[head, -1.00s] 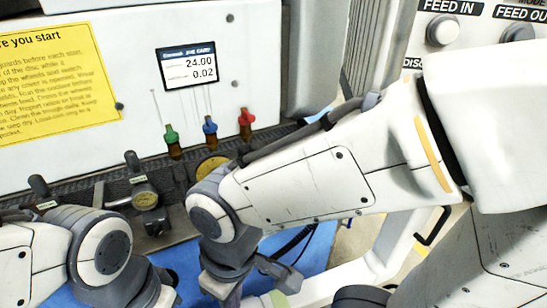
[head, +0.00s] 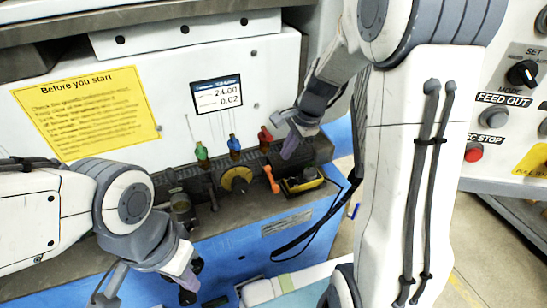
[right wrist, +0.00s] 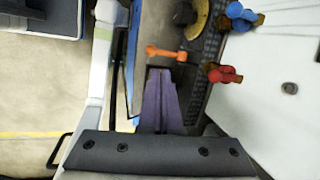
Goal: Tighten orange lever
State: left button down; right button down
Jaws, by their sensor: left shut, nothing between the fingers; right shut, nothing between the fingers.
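The orange lever (head: 271,179) stands on the dark machine ledge, right of the round yellow dial (head: 236,179). In the right wrist view the lever (right wrist: 166,53) lies across the picture, just beyond the fingertips. My right gripper (head: 289,150) is shut and empty, pointing down above and right of the lever. Its purple fingers (right wrist: 159,72) show closed together in the right wrist view, seemingly apart from the lever. My left gripper (head: 187,284) is shut and empty, low in front of the machine, well left of the lever.
Green (head: 201,152), blue (head: 234,144) and red (head: 265,136) small valves stand along the ledge behind the lever. A yellow and black box (head: 303,181) sits right of it. A control panel (head: 500,110) is at far right.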

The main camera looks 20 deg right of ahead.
aim_at(273, 180)
jog(key=shift+w+d+r+m, duration=0.1)
jog(key=shift+w+d+m, duration=0.1)
jog(key=shift+d, duration=0.15)
jog(key=shift+w+d+m, duration=0.1)
jog(key=shift+d+m, duration=0.1)
jog(key=shift+d, duration=0.15)
jog(key=x, duration=1.4)
jog(key=shift+w+p, duration=0.15)
jog(key=shift+p, duration=0.25)
